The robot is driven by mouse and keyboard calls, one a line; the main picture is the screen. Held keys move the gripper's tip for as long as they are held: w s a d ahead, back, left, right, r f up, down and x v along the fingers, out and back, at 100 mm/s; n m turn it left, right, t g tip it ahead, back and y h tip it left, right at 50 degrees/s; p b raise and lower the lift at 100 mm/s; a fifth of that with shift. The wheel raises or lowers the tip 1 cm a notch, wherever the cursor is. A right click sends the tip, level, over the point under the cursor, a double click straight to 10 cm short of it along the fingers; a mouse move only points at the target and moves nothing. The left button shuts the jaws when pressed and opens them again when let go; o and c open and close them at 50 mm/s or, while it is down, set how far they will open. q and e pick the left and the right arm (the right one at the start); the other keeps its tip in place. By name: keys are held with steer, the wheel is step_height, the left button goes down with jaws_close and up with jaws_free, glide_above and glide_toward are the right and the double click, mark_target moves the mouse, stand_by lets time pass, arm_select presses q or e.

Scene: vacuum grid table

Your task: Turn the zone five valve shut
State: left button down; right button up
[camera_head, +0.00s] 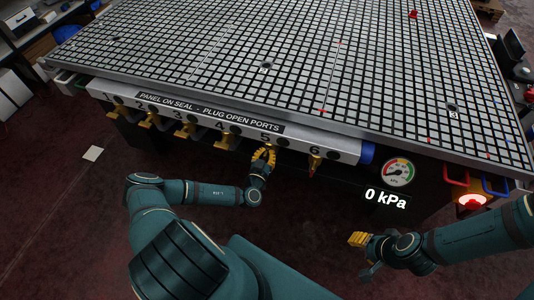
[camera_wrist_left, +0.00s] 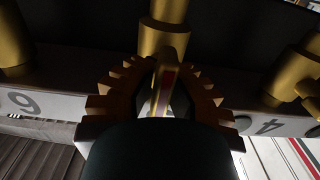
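The zone five valve sits under the number 5 on the front rail (camera_head: 331,147). Its gold handle (camera_wrist_left: 165,84), with a reddish stripe, shows in the left wrist view below a gold valve body (camera_wrist_left: 165,38). My left gripper (camera_head: 264,156) is at this valve and mostly hides it in the head view. In the left wrist view its toothed yellow fingers (camera_wrist_left: 162,82) stand on either side of the handle, open, with gaps visible near the tips. My right gripper (camera_head: 359,240) is away from the rail at lower right; its finger opening is too small to judge.
Neighbouring valves four (camera_head: 226,140) and six (camera_head: 314,164) flank the left gripper closely. The gridded table (camera_head: 290,60) lies above the rail. A gauge (camera_head: 397,172) and a display (camera_head: 386,198) reading 0 kPa are at right, near a glowing red lamp (camera_head: 471,200).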

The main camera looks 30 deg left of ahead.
arm_select(q)
steer(key=shift+s+d+m, duration=0.1)
steer(key=shift+m, duration=0.4)
steer(key=m+p, duration=0.2)
steer(key=m, duration=0.3)
steer(key=m+p, duration=0.2)
steer(key=m, duration=0.4)
steer(key=f+m+p, duration=0.1)
steer(key=m+p, duration=0.2)
steer(key=m, duration=0.2)
steer(key=shift+d+m, duration=0.25)
steer(key=shift+m, duration=0.15)
stand_by(0.3)
steer(key=c, duration=1)
jaws_free()
steer(key=shift+r, duration=0.1)
